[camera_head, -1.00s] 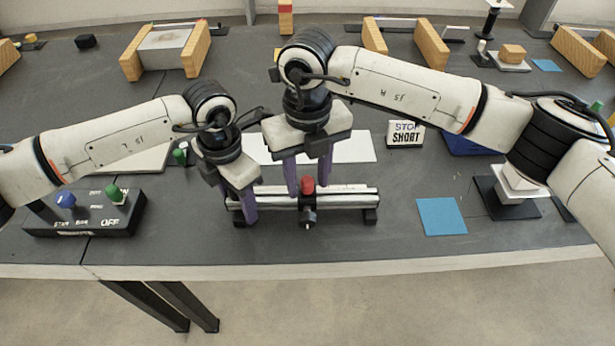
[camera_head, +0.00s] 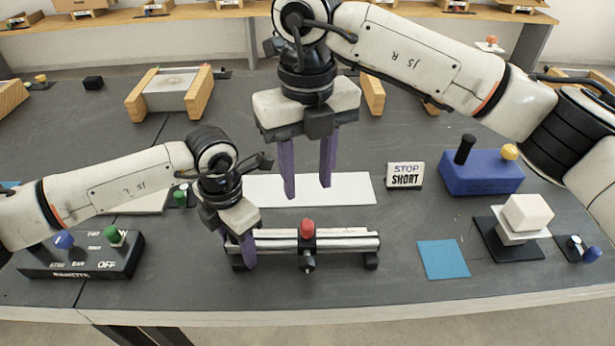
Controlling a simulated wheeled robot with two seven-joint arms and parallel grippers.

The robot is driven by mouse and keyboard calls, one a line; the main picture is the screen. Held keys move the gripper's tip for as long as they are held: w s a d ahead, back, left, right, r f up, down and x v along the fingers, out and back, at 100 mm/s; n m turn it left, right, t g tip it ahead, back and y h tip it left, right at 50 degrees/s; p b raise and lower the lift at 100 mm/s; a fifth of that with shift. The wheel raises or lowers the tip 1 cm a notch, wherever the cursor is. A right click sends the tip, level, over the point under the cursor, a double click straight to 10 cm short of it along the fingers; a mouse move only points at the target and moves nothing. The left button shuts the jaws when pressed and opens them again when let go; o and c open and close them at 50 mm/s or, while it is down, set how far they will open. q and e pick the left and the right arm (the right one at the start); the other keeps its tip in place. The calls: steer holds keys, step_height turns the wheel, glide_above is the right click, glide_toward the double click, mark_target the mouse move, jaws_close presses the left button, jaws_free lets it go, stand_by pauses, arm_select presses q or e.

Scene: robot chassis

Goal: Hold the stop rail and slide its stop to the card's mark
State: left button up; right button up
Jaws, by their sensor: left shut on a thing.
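The stop rail (camera_head: 345,243) is a silvery bar on black feet near the table's front edge. Its stop, a black slider with a red knob (camera_head: 307,228), sits near the middle of the rail. The card (camera_head: 405,174) stands behind the rail to the right and reads "STOP SHORT". My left gripper (camera_head: 247,250) is shut on the rail's left end, which it partly hides. My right gripper (camera_head: 308,190) is open and empty, raised above and behind the stop, its purple fingers pointing down and apart from it.
A white sheet (camera_head: 350,190) lies behind the rail. A black switch box (camera_head: 85,262) stands at the left. A blue square (camera_head: 443,260), a blue box (camera_head: 480,175) and a stand with a white block (camera_head: 527,213) are at the right. Wooden-sided fixtures stand farther back.

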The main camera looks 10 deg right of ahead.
arm_select(q)
steer(key=shift+a, duration=0.1)
steer(key=o, duration=1.5)
